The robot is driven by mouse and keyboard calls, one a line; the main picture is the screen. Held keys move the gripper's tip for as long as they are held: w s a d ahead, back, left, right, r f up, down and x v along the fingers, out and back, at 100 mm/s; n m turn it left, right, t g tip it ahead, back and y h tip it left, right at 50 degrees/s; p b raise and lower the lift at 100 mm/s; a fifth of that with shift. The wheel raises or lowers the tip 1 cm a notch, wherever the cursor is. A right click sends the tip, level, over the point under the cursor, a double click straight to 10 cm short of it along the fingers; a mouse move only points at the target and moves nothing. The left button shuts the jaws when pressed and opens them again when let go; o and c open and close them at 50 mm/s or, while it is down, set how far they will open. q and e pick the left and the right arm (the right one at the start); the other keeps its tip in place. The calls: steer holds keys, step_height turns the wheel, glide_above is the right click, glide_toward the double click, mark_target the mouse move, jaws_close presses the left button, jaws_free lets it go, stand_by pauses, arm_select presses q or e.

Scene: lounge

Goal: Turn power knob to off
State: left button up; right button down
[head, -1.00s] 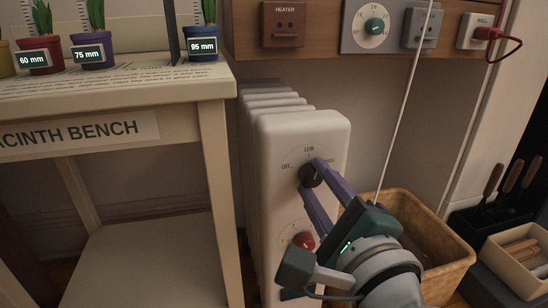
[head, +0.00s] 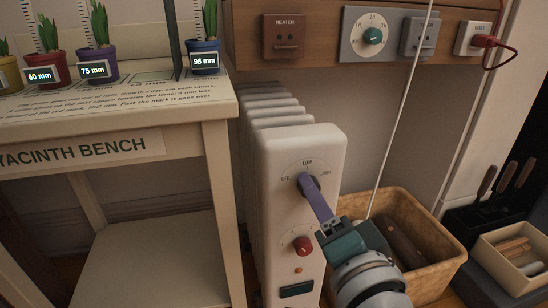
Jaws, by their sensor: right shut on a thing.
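The white heater (head: 300,145) stands right of the bench with its panel facing me. The dark power knob (head: 302,189) is at the top of that panel, under a dial whose top mark reads LOW, with another mark on each side. My right gripper (head: 309,184) is shut on the power knob, its purple fingers covering most of it. I cannot tell where the knob's pointer stands. My left gripper is not in view.
A red knob (head: 303,246) sits below. A tan bin (head: 449,251) stands close to my right gripper. A white cord (head: 399,115) hangs behind it. The hyacinth bench (head: 217,150) with potted plants is left. A wall strip holds sockets and a dial (head: 373,37).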

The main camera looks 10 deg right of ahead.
steer(key=n+p, duration=0.1)
steer(key=n, duration=0.4)
steer(key=shift+n, duration=0.4)
stand_by(0.3)
steer(key=c, duration=0.5)
jaws_free()
steer(key=s+p, duration=0.4)
steer(key=s, duration=0.6)
steer(key=shift+d, duration=0.2)
